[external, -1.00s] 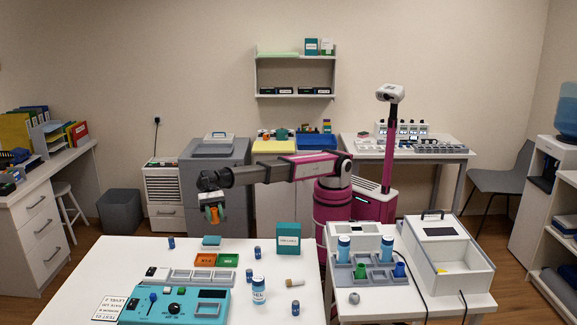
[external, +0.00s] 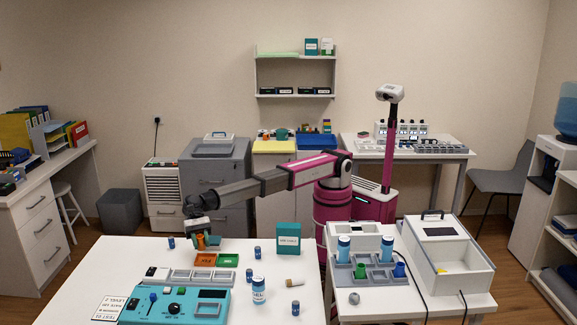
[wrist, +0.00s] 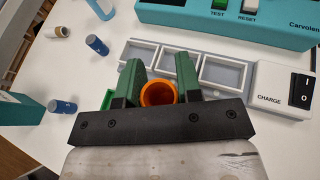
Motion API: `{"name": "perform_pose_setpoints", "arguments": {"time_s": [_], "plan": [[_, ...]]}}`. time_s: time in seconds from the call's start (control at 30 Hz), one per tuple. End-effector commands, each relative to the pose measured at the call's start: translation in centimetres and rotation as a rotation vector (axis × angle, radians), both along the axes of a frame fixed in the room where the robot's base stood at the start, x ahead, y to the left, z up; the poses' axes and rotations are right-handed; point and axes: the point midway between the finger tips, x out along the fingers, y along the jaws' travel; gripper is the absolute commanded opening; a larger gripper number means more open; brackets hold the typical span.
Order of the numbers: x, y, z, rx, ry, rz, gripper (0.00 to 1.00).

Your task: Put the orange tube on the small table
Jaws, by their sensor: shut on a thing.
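The orange tube (wrist: 158,94) is upright between the green fingers of my gripper (wrist: 159,82) in the wrist view, with its round open end facing the camera. My gripper (external: 204,241) is shut on it. In the external view the orange tube (external: 200,241) hangs low over the back part of the white table (external: 130,253), close above the orange tray. Its lower end is hard to make out there. A smaller white table (external: 472,298) stands to the right; which one the task calls small, I cannot tell.
The white table holds an orange tray (external: 204,260), a green tray (external: 228,261), a teal control box (external: 178,306), a teal carton (external: 288,238) and several blue-capped vials. The right table carries a grey rack (external: 372,272) and a white box (external: 440,262).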

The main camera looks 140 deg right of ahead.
Motion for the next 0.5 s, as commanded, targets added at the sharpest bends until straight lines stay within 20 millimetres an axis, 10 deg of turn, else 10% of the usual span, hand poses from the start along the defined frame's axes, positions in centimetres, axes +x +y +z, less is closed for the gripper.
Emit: {"name": "perform_pose_setpoints", "arguments": {"time_s": [0.5], "plan": [[4.1,-5.5,-4.1,0.001,0.0,0.0,0.1]]}}
